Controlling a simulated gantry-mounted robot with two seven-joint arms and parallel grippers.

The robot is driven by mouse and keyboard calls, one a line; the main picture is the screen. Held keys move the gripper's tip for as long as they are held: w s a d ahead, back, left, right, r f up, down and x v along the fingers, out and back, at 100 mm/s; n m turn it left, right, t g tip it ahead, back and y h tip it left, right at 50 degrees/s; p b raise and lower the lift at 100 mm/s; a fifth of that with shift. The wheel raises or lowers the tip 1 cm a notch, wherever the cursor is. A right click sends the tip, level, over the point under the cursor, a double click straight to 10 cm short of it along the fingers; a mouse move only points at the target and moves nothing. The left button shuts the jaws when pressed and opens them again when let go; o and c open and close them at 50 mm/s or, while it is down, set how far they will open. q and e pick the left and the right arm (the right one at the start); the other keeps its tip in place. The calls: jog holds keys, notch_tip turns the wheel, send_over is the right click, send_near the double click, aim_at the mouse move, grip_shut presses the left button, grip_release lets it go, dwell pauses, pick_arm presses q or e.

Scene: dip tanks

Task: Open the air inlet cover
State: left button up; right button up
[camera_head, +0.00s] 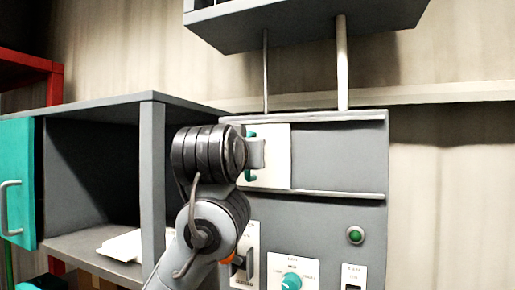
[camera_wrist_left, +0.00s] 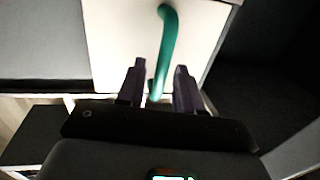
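The air inlet cover appears to be the white panel (camera_head: 278,168) with a green curved handle (camera_head: 250,176) on the front of the grey unit. My left arm hides its left part. In the left wrist view the white panel (camera_wrist_left: 112,35) and green handle (camera_wrist_left: 168,40) are close ahead. My left gripper (camera_wrist_left: 160,80) is open, with its two dark fingers on either side of the handle's lower end. A gap shows on the right of the handle. In the head view my left gripper (camera_head: 256,153) is at the panel, mostly hidden behind the wrist. My right gripper is not in view.
Below the panel are a ledge (camera_head: 335,194), a green button (camera_head: 355,235) and a teal rotary knob (camera_head: 291,282). An open grey cabinet (camera_head: 152,190) with a teal door (camera_head: 18,185) stands left. Two pipes (camera_head: 342,65) rise to an overhead box.

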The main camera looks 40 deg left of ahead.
pick_arm(q)
jog(key=shift+x, duration=0.75)
grip_shut()
